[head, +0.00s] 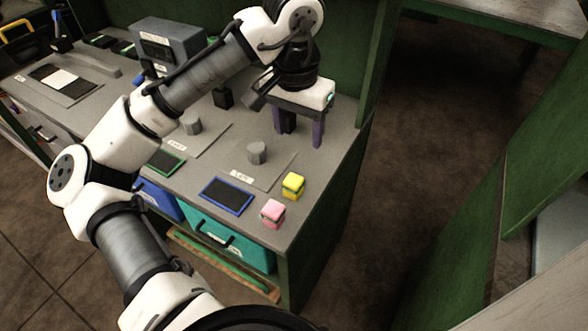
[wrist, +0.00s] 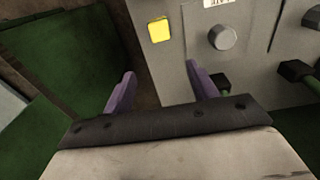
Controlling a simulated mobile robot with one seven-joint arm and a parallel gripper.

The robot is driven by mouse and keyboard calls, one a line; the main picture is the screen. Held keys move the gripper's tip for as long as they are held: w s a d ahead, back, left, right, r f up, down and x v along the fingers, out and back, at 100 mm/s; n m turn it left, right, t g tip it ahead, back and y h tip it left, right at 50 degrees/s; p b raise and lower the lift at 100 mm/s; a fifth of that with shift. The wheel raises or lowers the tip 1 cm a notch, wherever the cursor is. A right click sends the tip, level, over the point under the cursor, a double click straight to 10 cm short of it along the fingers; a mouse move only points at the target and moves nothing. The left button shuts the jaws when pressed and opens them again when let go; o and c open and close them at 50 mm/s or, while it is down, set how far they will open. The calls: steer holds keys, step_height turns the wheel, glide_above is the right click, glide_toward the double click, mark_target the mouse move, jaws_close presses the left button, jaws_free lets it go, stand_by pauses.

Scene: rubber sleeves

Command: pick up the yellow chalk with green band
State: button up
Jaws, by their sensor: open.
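The yellow chalk (head: 293,186) is a small block with a dark, greenish band around it. It sits on the grey bench top near the right front corner, just behind a pink block. In the wrist view the yellow chalk (wrist: 159,30) lies beyond my fingertips, between their lines; its band does not show clearly there. My gripper (head: 301,139) has purple fingers, spread apart and empty, above the bench's right side and behind the yellow chalk. In the wrist view my gripper (wrist: 159,77) also shows open with nothing between the fingers.
The pink block (head: 272,213) stands close in front of the yellow one. A grey cylinder (head: 256,153) stands to its left on a labelled plate. A blue-framed black pad (head: 227,195) lies nearby. A green upright panel (head: 376,60) edges the bench at right.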

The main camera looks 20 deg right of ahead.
mark_target(293, 180)
steer(key=shift+y, duration=0.3)
steer(key=f, duration=0.8)
steer(key=shift+a+f, duration=0.3)
steer(key=shift+a, duration=0.05)
steer(key=f, duration=0.4)
steer(key=shift+s+a+f+p, duration=0.3)
steer(key=shift+s, duration=0.1)
steer(key=shift+f, duration=0.45)
steer(key=c, duration=1.1)
steer(key=shift+r, duration=0.15)
